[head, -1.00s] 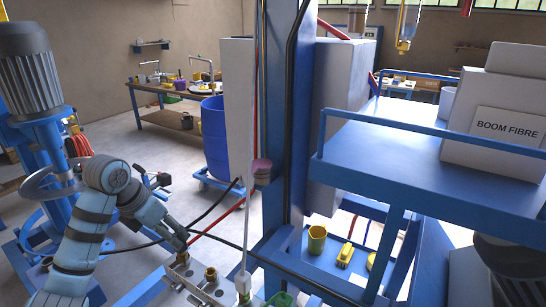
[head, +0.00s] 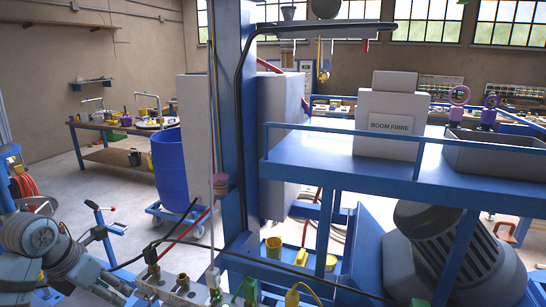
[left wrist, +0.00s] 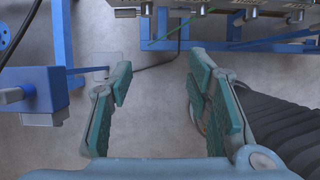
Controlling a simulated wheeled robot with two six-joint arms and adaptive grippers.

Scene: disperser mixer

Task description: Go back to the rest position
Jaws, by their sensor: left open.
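My left arm comes in at the lower left of the head view. Its gripper (head: 112,284) is low in the picture, beside a metal valve block (head: 175,288) on the blue frame. In the left wrist view the two teal fingers of the left gripper (left wrist: 160,73) stand wide apart with nothing between them. Grey floor (left wrist: 155,115) shows below the gap. My right gripper is in neither view.
A blue column (head: 235,110) stands just right of my left arm. A blue railed platform (head: 330,155) carries a BOOM FIBRE box (head: 390,122). A blue drum (head: 170,170) stands behind.

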